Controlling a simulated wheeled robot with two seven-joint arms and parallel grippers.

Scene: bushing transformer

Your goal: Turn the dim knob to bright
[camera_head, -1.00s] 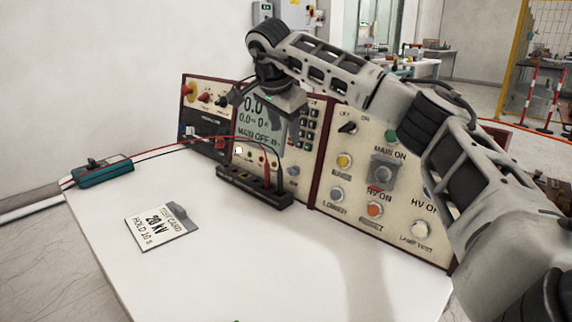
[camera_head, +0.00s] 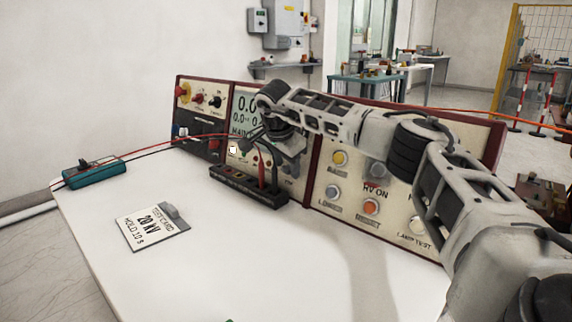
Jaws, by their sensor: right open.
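The cream control console (camera_head: 335,165) stands along the back of the white bench, with a display panel (camera_head: 243,110) in its middle section. My right gripper (camera_head: 272,154) is in front of the lower part of that section, its jaws open and empty. A small pale round control (camera_head: 232,150) shows just left of the gripper; its label is too small to read. The gripper and arm hide the right of the display and the controls around it, so I cannot tell which one is the dim knob or how it is set. My left gripper is out of view.
Red and black leads run to a teal meter (camera_head: 95,172) at the left.

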